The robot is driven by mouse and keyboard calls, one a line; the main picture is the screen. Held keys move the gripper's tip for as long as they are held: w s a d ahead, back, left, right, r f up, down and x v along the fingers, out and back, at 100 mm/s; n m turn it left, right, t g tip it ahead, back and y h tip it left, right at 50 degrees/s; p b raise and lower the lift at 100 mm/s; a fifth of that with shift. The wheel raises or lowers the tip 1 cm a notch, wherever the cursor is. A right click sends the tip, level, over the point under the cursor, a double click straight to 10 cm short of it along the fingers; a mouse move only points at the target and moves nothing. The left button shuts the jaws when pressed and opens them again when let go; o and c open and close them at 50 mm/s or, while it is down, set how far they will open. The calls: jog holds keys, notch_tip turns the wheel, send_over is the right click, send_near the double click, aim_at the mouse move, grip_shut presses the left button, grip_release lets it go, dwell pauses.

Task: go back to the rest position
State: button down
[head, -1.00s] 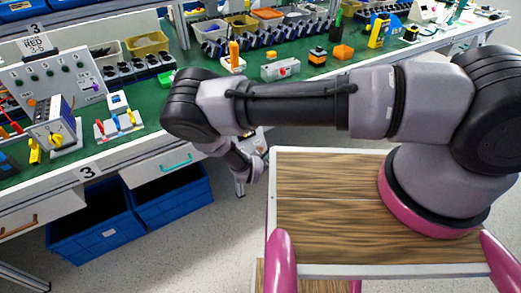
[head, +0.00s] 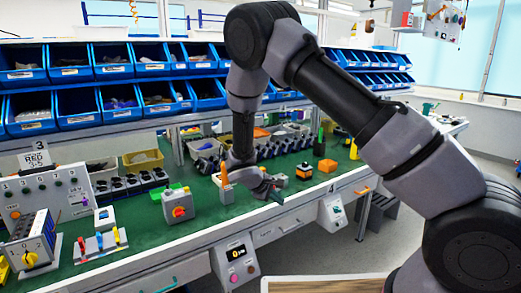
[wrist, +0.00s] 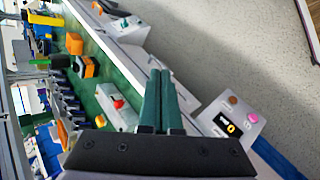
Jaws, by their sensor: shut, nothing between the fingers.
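My gripper (head: 274,193) hangs above the front edge of the green bench, fingers together and nothing between them. In the wrist view the two dark green fingers (wrist: 159,100) lie side by side. A grey box with a red rotary knob on a yellow plate (head: 179,207) stands on the bench, left of my gripper and apart from it. A blue-and-grey unit with a yellow knob (head: 30,258) stands further left. A small grey box with a red button (wrist: 119,103) shows beside the fingers in the wrist view; my gripper partly hides it in the head view.
Blue bins (head: 105,62) line the shelves behind the bench. A panel with a display (head: 238,252) hangs at its front edge. An orange-and-black block (head: 304,171) and an orange block (head: 327,165) stand to the right. Open floor (head: 340,245) lies in front.

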jog(key=s+d+r+m+g+y, duration=0.1)
jog(key=s+d+r+m+y, duration=0.15)
jog(key=d+r+m, duration=0.65)
jog(key=s+d+r+g+y, duration=0.2)
jog(key=s+d+r, duration=0.2)
jog(key=r, duration=1.1)
jog(key=s+d+r+m+t+y, duration=0.2)
jog(key=s+r+m, duration=0.1)
jog(key=s+r, duration=0.5)
jog(key=s+d+r+m+t+y, duration=0.2)
jog(key=s+d+r+m, duration=0.1)
jog(key=s+r, duration=0.5)
jog(key=shift+s+d+m+t, duration=0.2)
jog(key=shift+s+m+t, duration=0.15)
jog(key=shift+s, duration=0.8)
